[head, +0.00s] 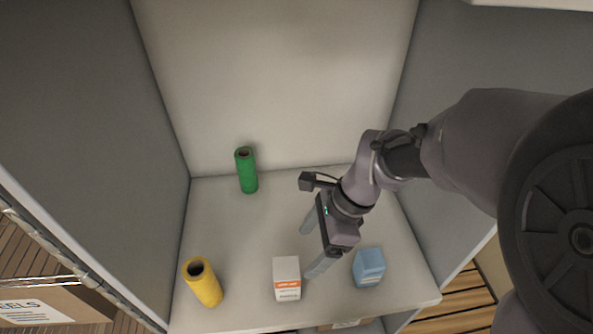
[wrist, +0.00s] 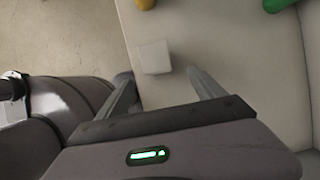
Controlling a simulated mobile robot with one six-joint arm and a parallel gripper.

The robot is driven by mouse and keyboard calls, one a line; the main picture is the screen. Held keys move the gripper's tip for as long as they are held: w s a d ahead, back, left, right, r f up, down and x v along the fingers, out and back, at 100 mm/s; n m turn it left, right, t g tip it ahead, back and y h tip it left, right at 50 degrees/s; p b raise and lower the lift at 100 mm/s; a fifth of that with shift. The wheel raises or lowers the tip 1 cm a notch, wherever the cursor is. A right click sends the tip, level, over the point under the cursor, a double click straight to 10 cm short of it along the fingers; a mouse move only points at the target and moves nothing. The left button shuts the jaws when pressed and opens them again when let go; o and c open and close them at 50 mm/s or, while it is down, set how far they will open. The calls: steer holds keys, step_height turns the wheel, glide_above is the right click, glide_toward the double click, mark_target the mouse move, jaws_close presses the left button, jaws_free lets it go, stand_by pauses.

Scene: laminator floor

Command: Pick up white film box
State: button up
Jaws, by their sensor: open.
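The white film box (head: 287,278) stands upright on the shelf near its front edge, with an orange band and printed label on its front. It also shows in the wrist view (wrist: 155,57), ahead of the fingers and between their lines. My gripper (head: 309,250) is open and empty, just right of the box and above the shelf in the head view. In the wrist view its two fingers (wrist: 160,82) point toward the box, with the box beyond the tips. I cannot tell the exact gap between fingers and box.
A blue box (head: 369,268) stands right of the gripper. A yellow roll (head: 203,282) stands at front left, and a green roll (head: 246,170) at the back left. Grey side walls and a back wall enclose the shelf (head: 240,232). The shelf middle is clear.

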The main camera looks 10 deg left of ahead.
mark_target(298, 265)
steer(key=b+x, duration=0.3)
steer(key=x, duration=0.4)
steer(key=shift+s+f, duration=0.15)
steer(key=shift+f, duration=0.15)
steer(key=b+x, duration=0.1)
steer(key=x, duration=0.1)
steer(key=b+x, duration=0.2)
steer(key=x, duration=0.1)
steer(key=shift+s+a+f+b, duration=0.1)
steer(key=shift+s+f+b, duration=0.2)
steer(key=shift+s, duration=0.05)
steer(key=shift+a, duration=0.1)
steer(key=shift+r, duration=0.1)
steer(key=shift+c, duration=0.9)
jaws_close()
